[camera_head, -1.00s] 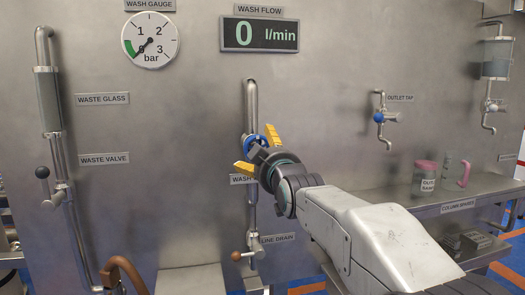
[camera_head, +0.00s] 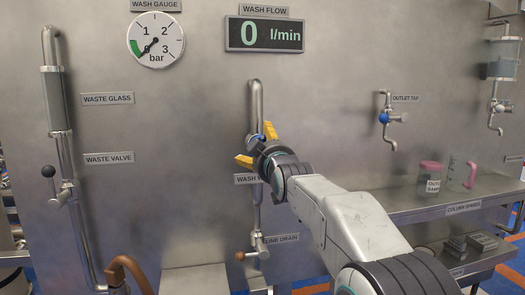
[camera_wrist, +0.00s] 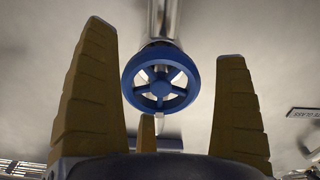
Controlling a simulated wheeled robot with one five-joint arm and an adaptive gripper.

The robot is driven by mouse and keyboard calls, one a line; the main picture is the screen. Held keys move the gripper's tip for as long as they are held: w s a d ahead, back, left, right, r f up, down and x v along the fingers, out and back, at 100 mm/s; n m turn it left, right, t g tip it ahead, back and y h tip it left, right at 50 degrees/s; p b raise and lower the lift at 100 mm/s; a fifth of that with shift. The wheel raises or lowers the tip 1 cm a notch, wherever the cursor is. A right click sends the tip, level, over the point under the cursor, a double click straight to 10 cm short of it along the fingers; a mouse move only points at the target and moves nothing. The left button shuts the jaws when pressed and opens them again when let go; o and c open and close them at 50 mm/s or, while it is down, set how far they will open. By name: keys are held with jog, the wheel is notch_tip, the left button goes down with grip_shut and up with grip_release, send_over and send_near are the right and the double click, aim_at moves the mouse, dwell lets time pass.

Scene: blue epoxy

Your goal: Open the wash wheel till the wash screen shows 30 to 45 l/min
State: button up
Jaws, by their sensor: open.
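The wash wheel is a blue spoked handwheel on a vertical steel pipe. It shows whole in the wrist view (camera_wrist: 160,80), and only partly in the head view (camera_head: 256,138), behind my gripper. My gripper (camera_head: 257,147) is open, with yellow fingers spread on either side of the wheel. In the wrist view the fingers stand left and right of the wheel with clear gaps and a third finger shows below it; none is seen closed on the rim. The wash screen (camera_head: 265,35) reads 0 l/min. The wash wheel label (camera_head: 245,179) is partly hidden by my gripper.
The wash gauge (camera_head: 155,40) has its needle near 0 bar. The line drain valve (camera_head: 250,254) is below the wheel. The waste valve (camera_head: 60,185) is at the left. The outlet tap (camera_head: 388,118) and a shelf (camera_head: 400,207) with jars are at the right.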

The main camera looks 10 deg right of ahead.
jog(key=shift+f, duration=0.2)
jog(key=c, duration=1.2)
